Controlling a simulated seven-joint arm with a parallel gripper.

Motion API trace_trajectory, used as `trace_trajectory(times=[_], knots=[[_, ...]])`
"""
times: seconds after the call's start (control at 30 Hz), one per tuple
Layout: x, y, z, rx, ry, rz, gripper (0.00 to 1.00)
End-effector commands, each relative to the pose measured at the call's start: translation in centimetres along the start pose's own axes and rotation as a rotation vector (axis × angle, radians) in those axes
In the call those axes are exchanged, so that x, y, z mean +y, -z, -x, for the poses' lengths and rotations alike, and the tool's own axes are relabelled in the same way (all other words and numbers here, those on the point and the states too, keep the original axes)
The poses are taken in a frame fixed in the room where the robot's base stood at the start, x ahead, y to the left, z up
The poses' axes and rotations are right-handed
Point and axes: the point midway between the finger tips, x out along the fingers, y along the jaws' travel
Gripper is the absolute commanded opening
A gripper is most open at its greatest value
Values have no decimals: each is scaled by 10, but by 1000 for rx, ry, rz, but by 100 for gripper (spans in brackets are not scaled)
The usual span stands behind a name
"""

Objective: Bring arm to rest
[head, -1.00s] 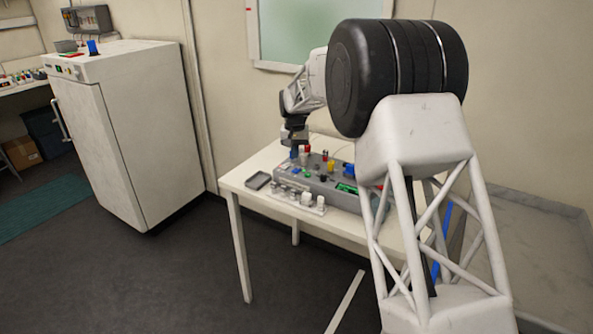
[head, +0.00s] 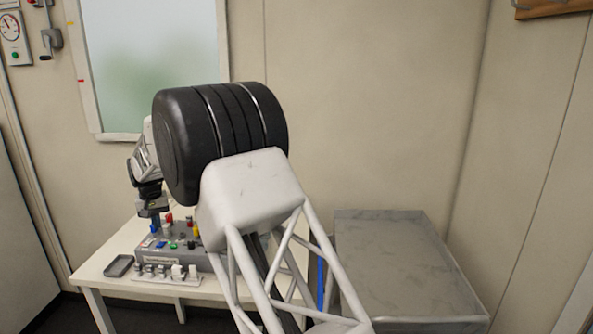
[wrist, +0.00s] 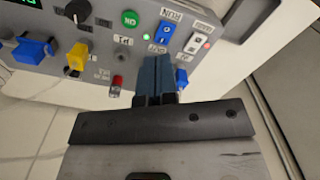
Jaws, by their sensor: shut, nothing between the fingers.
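My gripper (wrist: 155,82) is shut with its fingers together and nothing visible between them. In the wrist view its fingertips are over the lower edge of the grey control panel (wrist: 97,73), just below a blue rocker switch (wrist: 166,32). Whether they touch the panel cannot be told. In the head view my gripper (head: 153,222) points down at the left end of the grey control box (head: 165,258) on the white table. My own arm hides the right part of the box.
The panel carries a green button (wrist: 130,18), a yellow knob (wrist: 75,59) and blue knobs. A small dark tray (head: 119,266) and a row of white-topped pieces (head: 165,273) lie on the table (head: 98,278). A grey-topped bench (head: 395,262) stands at the right.

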Motion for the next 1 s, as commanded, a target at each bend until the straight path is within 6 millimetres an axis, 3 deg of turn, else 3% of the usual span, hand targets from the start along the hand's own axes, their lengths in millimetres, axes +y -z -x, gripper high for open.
trace_trajectory(times=[0.37, 0.67, 1.0], knots=[[75, -42, 51, 21, 3, -49, 0], [148, -96, 96, 44, 4, -99, 0], [219, -170, 136, 69, 2, -157, 0]])
